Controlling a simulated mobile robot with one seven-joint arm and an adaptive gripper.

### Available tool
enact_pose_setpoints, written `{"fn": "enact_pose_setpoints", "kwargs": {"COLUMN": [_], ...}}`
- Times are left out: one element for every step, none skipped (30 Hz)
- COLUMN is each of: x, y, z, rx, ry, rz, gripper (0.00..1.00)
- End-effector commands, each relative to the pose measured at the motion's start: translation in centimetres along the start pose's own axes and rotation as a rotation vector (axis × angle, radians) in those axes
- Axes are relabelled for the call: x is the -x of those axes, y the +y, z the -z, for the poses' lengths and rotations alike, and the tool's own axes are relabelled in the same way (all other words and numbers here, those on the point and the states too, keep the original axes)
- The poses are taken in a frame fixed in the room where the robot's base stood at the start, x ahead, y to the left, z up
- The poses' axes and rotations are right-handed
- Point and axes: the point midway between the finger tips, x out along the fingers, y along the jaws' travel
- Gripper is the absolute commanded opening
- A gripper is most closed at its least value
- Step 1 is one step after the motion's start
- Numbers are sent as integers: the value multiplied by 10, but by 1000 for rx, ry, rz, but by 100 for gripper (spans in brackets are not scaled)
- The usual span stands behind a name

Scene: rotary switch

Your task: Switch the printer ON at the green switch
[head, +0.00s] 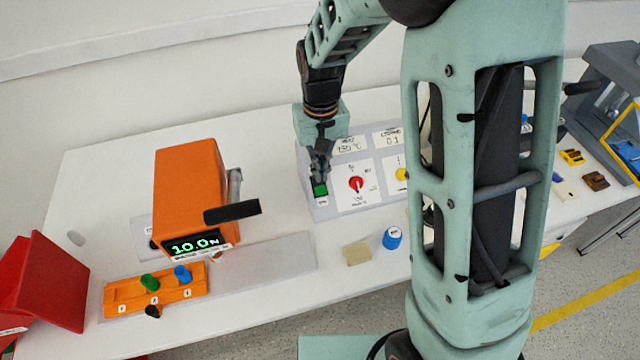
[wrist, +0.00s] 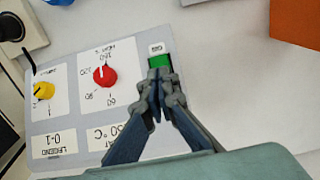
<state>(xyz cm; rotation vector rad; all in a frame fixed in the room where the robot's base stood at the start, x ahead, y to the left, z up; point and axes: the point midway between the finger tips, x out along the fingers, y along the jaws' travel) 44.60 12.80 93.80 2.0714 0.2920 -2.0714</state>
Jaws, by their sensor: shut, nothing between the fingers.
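The green switch (head: 320,189) sits at the left end of a grey control panel (head: 322,209) on the table. It also shows in the wrist view (wrist: 160,61), just past my fingertips. My gripper (head: 319,178) is shut and empty, its fingertips over or at the green switch; I cannot tell whether they touch it. The panel also carries a red rotary knob (head: 356,184) with a dial scale and a yellow knob (head: 402,174). In the wrist view the red knob (wrist: 105,76) and yellow knob (wrist: 43,91) lie left of my fingers. No printer is clearly identifiable.
An orange device (head: 185,190) with a lit display stands left of the panel. An orange strip (head: 130,297) with green and blue knobs lies before it. A blue cap (head: 392,238) and a beige block (head: 357,253) lie in front of the panel. A red object (head: 55,280) stands far left.

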Motion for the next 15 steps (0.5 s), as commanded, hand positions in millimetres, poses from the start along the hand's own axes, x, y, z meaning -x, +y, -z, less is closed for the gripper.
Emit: {"fn": "enact_pose_setpoints", "kwargs": {"x": [0, 0, 0, 0, 0, 0, -1, -1, -2, -2, -2, -3, -4, -4, -5], "y": [0, 0, 0, 0, 0, 0, 0, 0, 0, 0, 0, 0, 0, 0, 0], "z": [0, 0, 0, 0, 0, 0, 0, 0, 0, 0, 0, 0, 0, 0, 0], "rx": [0, 0, 0, 0, 0, 0, 0, 0, 0, 0, 0, 0, 0, 0, 0], "ry": [0, 0, 0, 0, 0, 0, 0, 0, 0, 0, 0, 0, 0, 0, 0], "rz": [0, 0, 0, 0, 0, 0, 0, 0, 0, 0, 0, 0, 0, 0, 0], "gripper": [0, 0, 0, 0, 0, 0, 0, 0, 0, 0, 0, 0, 0, 0, 0]}}
